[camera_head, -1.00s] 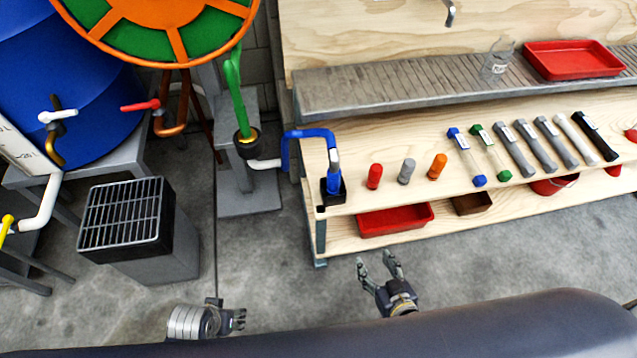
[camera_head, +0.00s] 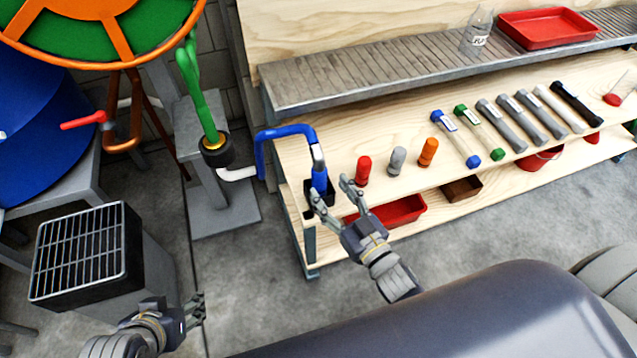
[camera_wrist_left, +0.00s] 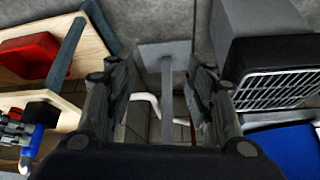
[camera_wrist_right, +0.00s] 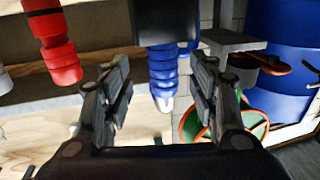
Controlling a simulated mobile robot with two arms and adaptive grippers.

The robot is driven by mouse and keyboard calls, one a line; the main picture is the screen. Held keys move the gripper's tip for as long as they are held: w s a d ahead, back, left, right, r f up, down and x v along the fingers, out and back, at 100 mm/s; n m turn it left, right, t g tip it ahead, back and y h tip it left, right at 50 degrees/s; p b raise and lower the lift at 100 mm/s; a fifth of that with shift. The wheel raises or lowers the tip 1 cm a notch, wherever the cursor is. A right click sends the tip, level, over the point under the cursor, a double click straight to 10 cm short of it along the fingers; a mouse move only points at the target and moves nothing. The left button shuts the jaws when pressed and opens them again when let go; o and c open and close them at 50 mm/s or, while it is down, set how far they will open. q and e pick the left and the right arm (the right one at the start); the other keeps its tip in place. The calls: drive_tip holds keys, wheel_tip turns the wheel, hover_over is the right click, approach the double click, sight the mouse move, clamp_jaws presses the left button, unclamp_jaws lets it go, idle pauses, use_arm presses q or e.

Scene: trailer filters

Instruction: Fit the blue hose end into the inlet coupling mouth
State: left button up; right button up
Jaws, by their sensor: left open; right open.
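The blue hose (camera_head: 284,131) arches over the left end of the workbench. Its ribbed blue end (camera_head: 320,178) stands upright in a black holder (camera_head: 327,197) at the bench corner. In the right wrist view the ribbed blue piece (camera_wrist_right: 163,70) shows between my fingers, with clear gaps on both sides. My right gripper (camera_head: 332,188) is open, its fingertips close to the holder. A black coupling with a brass ring (camera_head: 217,151) sits on a grey stand, with the green hose (camera_head: 198,95) reaching into its mouth. My left gripper (camera_head: 196,308) is open and empty, low above the floor.
Red (camera_head: 363,170), grey (camera_head: 397,160) and orange (camera_head: 428,152) plugs stand right of the holder. Several filter tubes lie further right. A red tray (camera_head: 405,210) sits on the lower shelf. A grated grey box (camera_head: 82,255) stands on the floor at left.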

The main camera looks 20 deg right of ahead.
sight(324, 187)
drive_tip(key=x, duration=0.1)
drive_tip(key=b+x, duration=0.1)
drive_tip(key=x, duration=0.2)
drive_tip(key=shift+w+a+f, duration=0.15)
drive_tip(key=shift+a+f, duration=0.05)
drive_tip(key=shift+f, duration=0.15)
drive_tip(key=shift+w+a+b, duration=0.15)
drive_tip(key=shift+w+b, duration=0.15)
drive_tip(key=shift+w, duration=0.15)
use_arm(q)
drive_tip(key=w+d+r+t+h, duration=0.1)
drive_tip(key=w+d+r+t, duration=0.1)
drive_tip(key=w+r+t, duration=0.2)
drive_tip(key=w, duration=0.3)
drive_tip(key=shift+d+r, duration=0.15)
drive_tip(key=shift+d, duration=0.1)
drive_tip(key=shift+w, duration=0.1)
use_arm(e)
drive_tip(key=shift+c, duration=0.6)
drive_tip(key=c, duration=1.1)
